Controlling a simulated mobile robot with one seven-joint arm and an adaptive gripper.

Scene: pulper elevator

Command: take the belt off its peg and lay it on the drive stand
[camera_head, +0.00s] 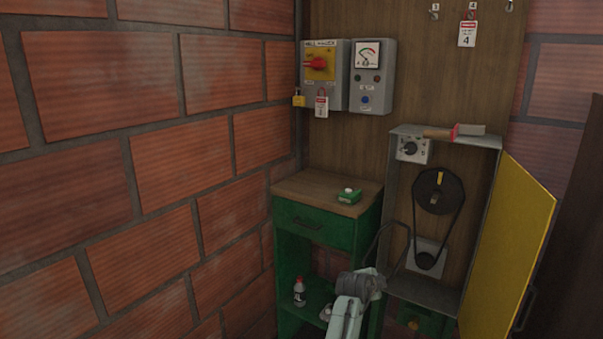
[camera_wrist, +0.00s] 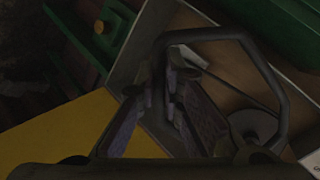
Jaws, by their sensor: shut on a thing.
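A dark belt loop (camera_head: 384,232) arches up beside my gripper (camera_head: 371,279), in front of the open drive box. In the wrist view the belt (camera_wrist: 272,80) is a rounded dark loop reaching right from between the fingers of my gripper (camera_wrist: 162,78). The gripper is shut on the belt. Another black belt (camera_head: 457,222) runs around a large upper pulley (camera_head: 438,190) and a small lower pulley (camera_head: 425,260) inside the drive box (camera_head: 399,190). I cannot tell which part is the drive stand. No peg holding the belt is visible.
A yellow door (camera_head: 515,250) stands open at the box's right. A switch panel (camera_head: 320,72) and numbered hooks (camera_head: 434,12) are on the back board.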

